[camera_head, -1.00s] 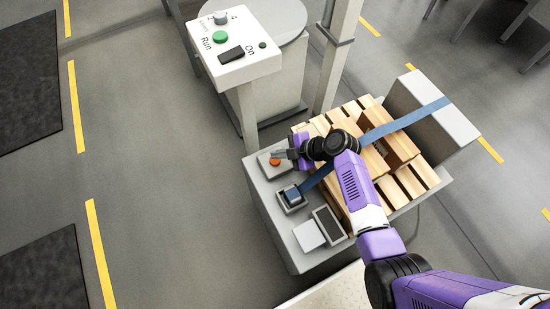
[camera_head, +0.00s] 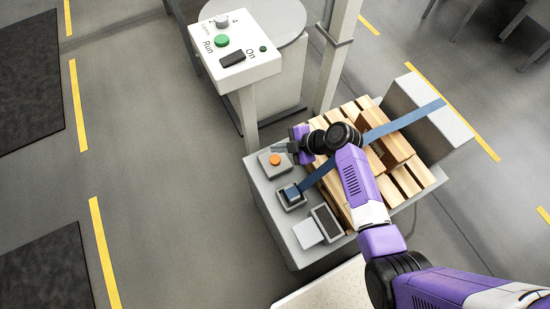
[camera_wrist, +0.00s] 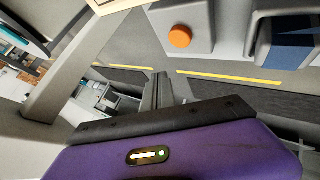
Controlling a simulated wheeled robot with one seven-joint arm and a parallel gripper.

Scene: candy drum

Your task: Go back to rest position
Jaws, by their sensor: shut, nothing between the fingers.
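My gripper (camera_head: 279,149) is at the end of my purple arm, over the far left part of the grey bench. Its fingers are together and empty; they also show shut in the wrist view (camera_wrist: 159,88). It is apart from the orange button (camera_head: 275,160), which sits on a grey box just below the fingertips in the head view. The orange button also shows in the wrist view (camera_wrist: 180,36), above the fingers.
A wooden pallet (camera_head: 409,178) with a wooden box (camera_head: 396,145) lies under a blue strap (camera_head: 392,126), partly behind my arm. A control post (camera_head: 236,51) with a green button and a grey column (camera_head: 333,55) stand beyond. Open floor lies left.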

